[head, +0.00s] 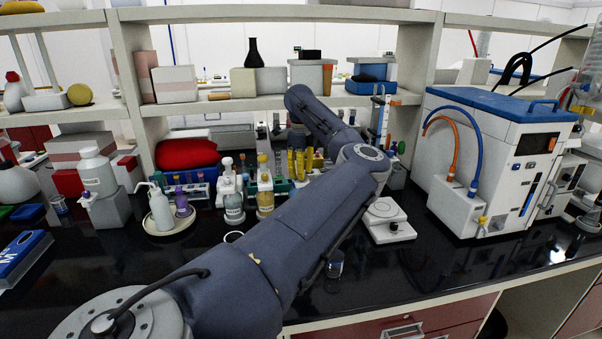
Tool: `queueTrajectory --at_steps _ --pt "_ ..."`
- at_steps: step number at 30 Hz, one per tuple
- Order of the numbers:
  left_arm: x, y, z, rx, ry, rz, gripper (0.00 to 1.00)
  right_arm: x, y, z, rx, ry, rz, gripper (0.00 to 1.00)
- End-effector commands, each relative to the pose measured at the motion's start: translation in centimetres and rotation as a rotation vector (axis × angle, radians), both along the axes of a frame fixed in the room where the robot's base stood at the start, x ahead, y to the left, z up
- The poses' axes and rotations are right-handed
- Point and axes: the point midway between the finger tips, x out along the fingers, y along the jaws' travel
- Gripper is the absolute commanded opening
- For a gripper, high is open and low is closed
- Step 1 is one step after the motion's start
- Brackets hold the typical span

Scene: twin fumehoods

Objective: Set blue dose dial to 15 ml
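Two bottles with dispenser tops stand on the black bench left of my arm. One has a white top and pale blue-grey contents (234,205); the other has a yellow top and amber contents (265,196). A blue dose dial and its scale are too small to make out on either. My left arm crosses the middle of the view from the bottom left, bends, and reaches toward the shelf. My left gripper (298,145) is at its far end, behind and right of the bottles. My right gripper is not seen.
A white pump bottle (160,208) stands in a round dish at left. Racks of tubes (190,190) stand behind it. A small white plate device (386,219) and a large blue-topped instrument (500,150) stand at right. Shelves (215,104) rise behind; the front right bench is mostly clear.

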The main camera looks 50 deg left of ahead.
Motion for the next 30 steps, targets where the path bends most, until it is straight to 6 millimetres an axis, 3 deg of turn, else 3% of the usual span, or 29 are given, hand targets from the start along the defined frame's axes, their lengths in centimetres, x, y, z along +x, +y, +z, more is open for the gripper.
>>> queueTrajectory --at_steps 4,14,20,30 --pt "0.0 0.0 -0.1 0.000 0.001 0.000 0.42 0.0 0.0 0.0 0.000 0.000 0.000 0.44" --pt "0.0 0.0 0.3 -0.001 0.000 0.000 0.42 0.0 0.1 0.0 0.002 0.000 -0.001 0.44" --pt "0.0 0.0 2.8 0.000 -0.002 -0.001 0.42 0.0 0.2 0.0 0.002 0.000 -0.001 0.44" --pt "0.0 0.0 8.6 -0.001 -0.003 -0.001 0.42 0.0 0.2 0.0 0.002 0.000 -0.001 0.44"
